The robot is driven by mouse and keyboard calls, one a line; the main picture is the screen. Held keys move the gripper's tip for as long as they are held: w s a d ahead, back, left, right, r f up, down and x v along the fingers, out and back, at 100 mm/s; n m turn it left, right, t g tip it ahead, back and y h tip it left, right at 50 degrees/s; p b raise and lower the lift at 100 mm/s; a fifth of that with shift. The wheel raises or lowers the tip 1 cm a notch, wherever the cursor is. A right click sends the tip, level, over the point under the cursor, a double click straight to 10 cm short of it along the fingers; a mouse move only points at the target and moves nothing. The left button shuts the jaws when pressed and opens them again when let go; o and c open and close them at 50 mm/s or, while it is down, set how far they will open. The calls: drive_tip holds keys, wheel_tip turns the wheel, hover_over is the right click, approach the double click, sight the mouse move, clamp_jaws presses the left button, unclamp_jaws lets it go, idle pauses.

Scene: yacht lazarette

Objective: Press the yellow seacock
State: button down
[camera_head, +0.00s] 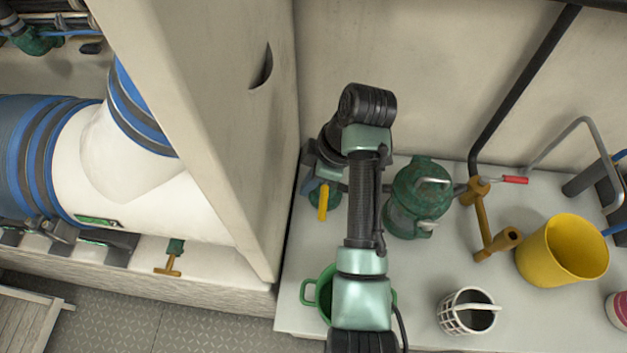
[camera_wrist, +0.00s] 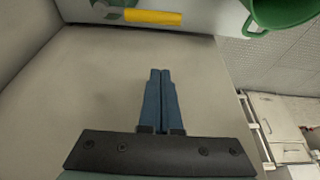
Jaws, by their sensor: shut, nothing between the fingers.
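The yellow seacock has a yellow lever (camera_head: 323,202) on a green body, which stands on the white shelf beside the partition, partly hidden by my arm in the head view. In the wrist view the yellow lever (camera_wrist: 155,16) lies across the top edge, with a bit of green body beside it. My gripper (camera_head: 308,187) is at the lever's upper left in the head view, close to the partition. In the wrist view my gripper (camera_wrist: 162,71) has its blue fingers together and empty, pointing toward the lever with a visible gap in the picture. I cannot tell whether it touches anything.
A green strainer (camera_head: 418,197) stands right of my arm. A green mug (camera_head: 325,293) is partly behind my arm. A white basket cup (camera_head: 468,311), brass pipe valve (camera_head: 483,215) and yellow bucket (camera_head: 562,250) stand further right. The partition (camera_head: 225,110) closes the left side.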

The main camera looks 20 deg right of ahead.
sight(324, 196)
wheel_tip(324, 196, down, 7)
drive_tip(key=d, duration=0.1)
drive_tip(key=shift+s+d+f+p, duration=0.15)
drive_tip(key=shift+s+f+p, duration=0.1)
drive_tip(key=shift+p, duration=0.15)
drive_tip(key=shift+s+r, duration=0.1)
drive_tip(key=shift+s, duration=0.05)
